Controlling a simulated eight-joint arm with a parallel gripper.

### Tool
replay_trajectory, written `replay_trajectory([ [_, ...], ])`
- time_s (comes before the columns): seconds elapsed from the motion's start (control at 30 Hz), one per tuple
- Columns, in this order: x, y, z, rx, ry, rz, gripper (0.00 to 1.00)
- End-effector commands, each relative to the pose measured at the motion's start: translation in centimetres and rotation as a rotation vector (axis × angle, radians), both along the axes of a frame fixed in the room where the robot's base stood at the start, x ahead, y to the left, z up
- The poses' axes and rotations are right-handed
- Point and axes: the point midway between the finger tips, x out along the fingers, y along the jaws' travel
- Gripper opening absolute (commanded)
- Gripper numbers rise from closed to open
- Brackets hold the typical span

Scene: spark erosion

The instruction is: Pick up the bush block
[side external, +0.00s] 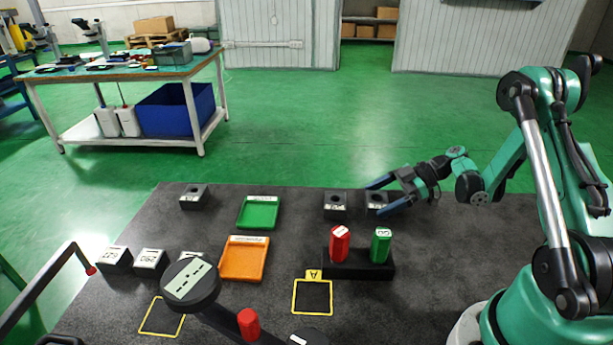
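Several dark blocks with white labels lie on the black mat; the lettering is too small to read, so I cannot tell which is the bush block. One dark block (376,199) with a round hole in its top stands at the back right. My gripper (380,196) is open, its two blue fingers spread on either side of this block, reaching in from the right. I cannot tell whether they touch it. A similar block (336,203) stands just to its left, and another (194,195) at the back left. More blocks (115,259) (150,261) stand at the front left.
A green tray (258,226) and an orange tray (262,239) lie mid-mat. A red cylinder (339,244) and a green cylinder (381,246) stand in a black holder (350,272) in front of the gripper. A round-headed device (190,283) hides part of the front left.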

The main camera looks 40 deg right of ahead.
Motion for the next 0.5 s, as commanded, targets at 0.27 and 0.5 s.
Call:
replay_trajectory([
  [0.27, 0.0, -0.01, 0.05, 0.001, -0.001, 0.0, 0.0],
  [0.5, 0.01, -0.02, 0.26, 0.001, -0.001, 0.0, 0.0],
])
